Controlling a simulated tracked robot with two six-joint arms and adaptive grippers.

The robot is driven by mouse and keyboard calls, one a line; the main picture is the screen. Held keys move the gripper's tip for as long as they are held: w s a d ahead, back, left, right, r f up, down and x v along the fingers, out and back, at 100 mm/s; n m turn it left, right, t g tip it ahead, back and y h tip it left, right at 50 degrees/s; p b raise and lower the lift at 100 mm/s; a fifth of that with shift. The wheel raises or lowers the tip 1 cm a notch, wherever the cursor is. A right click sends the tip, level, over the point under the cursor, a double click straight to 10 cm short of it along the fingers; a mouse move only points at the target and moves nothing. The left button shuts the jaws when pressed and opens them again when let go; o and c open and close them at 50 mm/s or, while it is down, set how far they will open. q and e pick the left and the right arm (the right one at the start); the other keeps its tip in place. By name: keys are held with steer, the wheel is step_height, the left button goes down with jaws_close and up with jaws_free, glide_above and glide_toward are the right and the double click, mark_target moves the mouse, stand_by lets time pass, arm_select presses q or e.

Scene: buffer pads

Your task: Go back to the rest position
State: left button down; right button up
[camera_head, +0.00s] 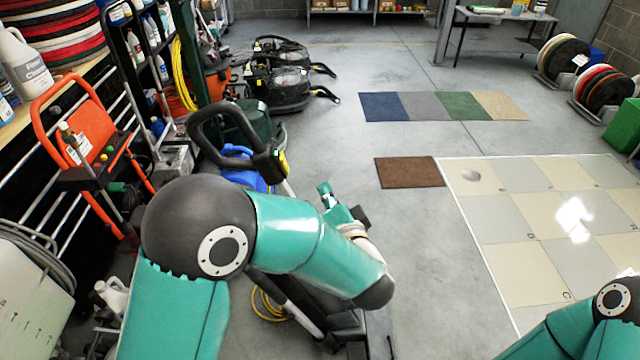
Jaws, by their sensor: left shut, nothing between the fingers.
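My left arm, teal with dark joints, reaches in from the bottom left and bends across the middle of the head view. My left gripper (343,206) shows small past the end of the forearm, partly hidden by it. It is shut and empty. It is over the grey floor, to the right of a floor machine's black loop handle (232,128). Part of my right arm shows in the bottom right corner; its gripper is out of view.
An orange-framed machine (82,150) and shelves crowd the left. Black floor machines (285,75) stand behind. Coloured mats (420,106), a brown mat (408,172) and a checkered tile panel (530,215) lie on the floor. Pad racks (603,88) stand at the right. The floor between is clear.

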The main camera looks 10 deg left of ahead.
arm_select(q)
steer(key=shift+s+d, duration=0.15)
steer(key=shift+s, duration=0.3)
